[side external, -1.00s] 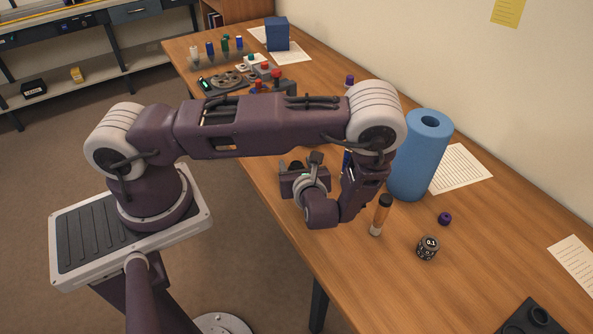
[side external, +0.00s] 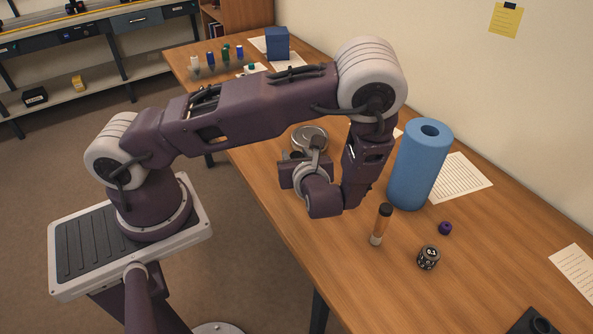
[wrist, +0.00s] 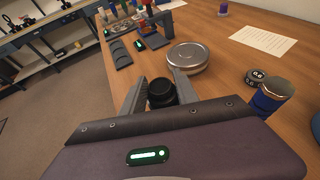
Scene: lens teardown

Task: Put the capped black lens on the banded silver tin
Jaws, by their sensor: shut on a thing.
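The black lens (wrist: 161,92) is between the two fingers of my gripper (wrist: 159,88) in the wrist view, and the gripper is shut on it. Its dark round top faces the camera. The silver tin (wrist: 187,57), round with a flat lid, stands on the table just beyond the lens, up and to the right of it. The tin (side external: 309,135) also shows in the side view, behind my wrist, which hides its near part. My fingers and the lens are mostly hidden there. I cannot tell whether the lens overlaps the tin.
A red-and-grey device (wrist: 152,22) is beyond the tin. Bare wood lies around the tin.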

